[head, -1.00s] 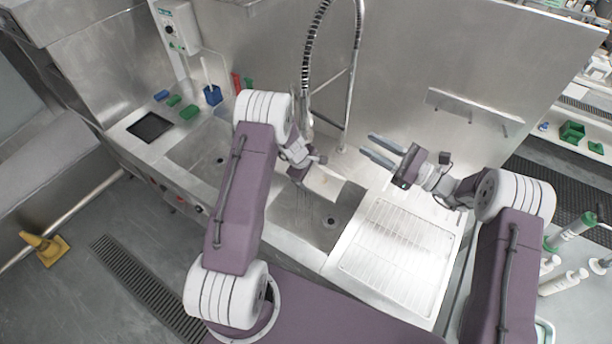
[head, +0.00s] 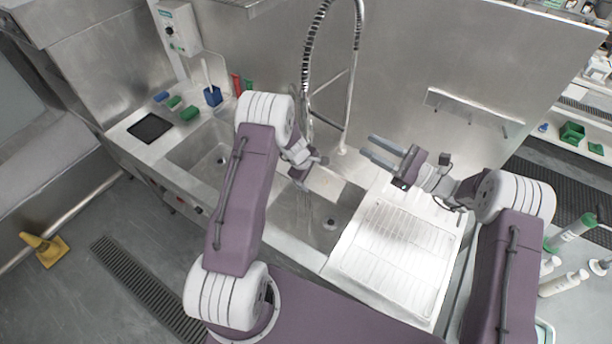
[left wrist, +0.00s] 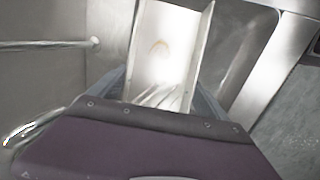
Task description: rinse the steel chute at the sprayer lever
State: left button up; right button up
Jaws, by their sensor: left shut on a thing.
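My left gripper (head: 308,172) is over the right sink basin, shut on the steel chute (head: 326,184). In the left wrist view the chute (left wrist: 168,50) stretches away from between the fingers as an open channel with raised side walls. A brownish curved mark shows on its floor, and pale streaks lie nearer the gripper. The sprayer hose (head: 308,70) hangs above on its coil; its lower end and lever are mostly hidden behind my left arm. My right gripper (head: 378,150) is open and empty above the right side of the sink.
The left basin (head: 212,158) looks empty. Sponges (head: 175,102) and a blue brush holder (head: 213,96) stand at the back left. A steel wall rail (head: 470,108) is behind my right gripper.

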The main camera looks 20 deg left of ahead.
jog(key=shift+f, duration=0.1)
jog(key=shift+f+b, duration=0.5)
jog(key=shift+b, duration=0.1)
jog(key=shift+r, duration=0.1)
jog(key=shift+r+p, duration=0.3)
jog(key=shift+p, duration=0.15)
